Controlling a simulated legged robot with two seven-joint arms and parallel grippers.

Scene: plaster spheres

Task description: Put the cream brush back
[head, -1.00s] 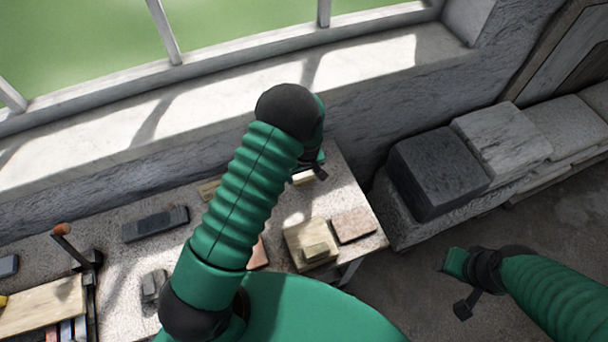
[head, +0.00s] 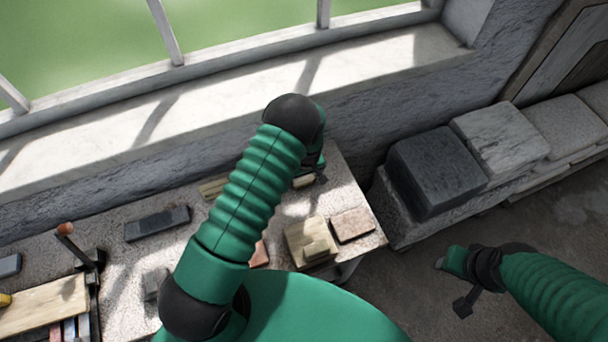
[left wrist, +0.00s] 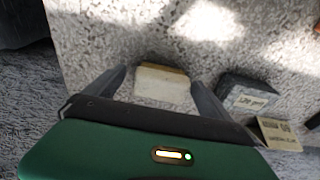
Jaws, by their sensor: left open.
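A small cream block (left wrist: 162,82), which looks like the cream brush, lies on the speckled bench top. In the left wrist view it sits between the two spread fingers of my left gripper (left wrist: 158,76), with gaps at both sides. In the head view a bit of the cream block (head: 303,182) shows beside my left gripper (head: 318,172), which is mostly hidden by my own wrist. My left gripper is open and holds nothing. My right gripper (head: 456,284) hangs over the floor, off the bench; its finger opening is unclear.
A dark labelled block (left wrist: 250,94) and a tan labelled piece (left wrist: 277,133) lie right of the gripper. The bench also bears a wooden block (head: 312,240), a pinkish slab (head: 352,224), a dark bar (head: 157,223) and a wooden board (head: 40,305). Stone blocks (head: 437,170) stand at right.

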